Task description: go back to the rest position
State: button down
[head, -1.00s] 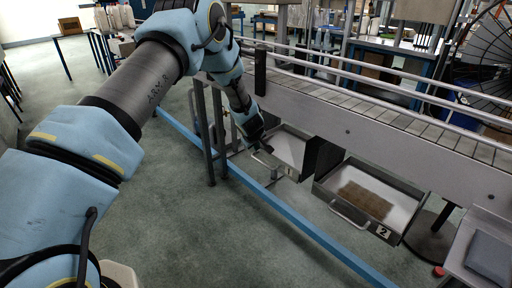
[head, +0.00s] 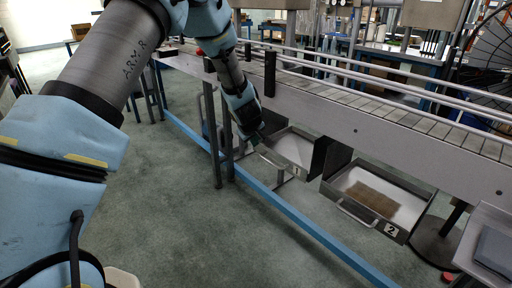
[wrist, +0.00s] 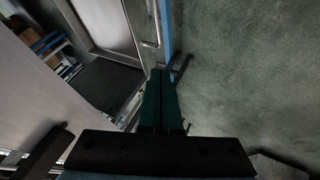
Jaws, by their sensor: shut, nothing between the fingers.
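My gripper (head: 256,136) is at the end of my blue and grey arm, beside the left drawer (head: 291,150), which is pulled out under the conveyor. In the wrist view my gripper (wrist: 161,75) shows as two dark green fingers lying together, shut and empty. The drawer's metal handle (wrist: 151,30) is ahead of the fingertips, near them in the picture. I cannot tell the exact gap between the fingertips and the drawer.
A second open drawer, marked 2 (head: 392,200), holds a brown patch and stands to the right. The conveyor (head: 400,125) runs above both drawers. A blue floor rail (head: 300,220) passes below. The green floor (head: 190,235) in front is clear.

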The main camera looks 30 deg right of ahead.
jog(key=shift+s+a+r, duration=0.2)
jog(key=shift+r, duration=0.15)
jog(key=a+r+y+p, duration=0.1)
jog(key=a+r, duration=0.3)
jog(key=a, duration=0.3)
jog(key=a+r+m+g+p, duration=0.1)
jog(key=a+r, duration=0.2)
jog(key=a, duration=0.5)
jog(key=a+r+y+p, duration=0.1)
jog(key=a+r, duration=0.3)
jog(key=a, duration=0.3)
jog(key=s+a+r+g+y+p, duration=0.1)
jog(key=s+a+r, duration=0.1)
jog(key=s+a, duration=0.2)
jog(key=s+a+r+g, duration=0.1)
jog(key=s+a, duration=0.4)
jog(key=a, duration=0.6)
jog(key=s+a+r+m+g+y+p, duration=0.1)
jog(key=s+a+r, duration=0.2)
jog(key=s+a, duration=0.2)
jog(key=a, duration=0.3)
jog(key=shift+r+y+p, duration=0.15)
jog(key=shift+y+p, duration=0.15)
jog(key=shift+s, duration=0.1)
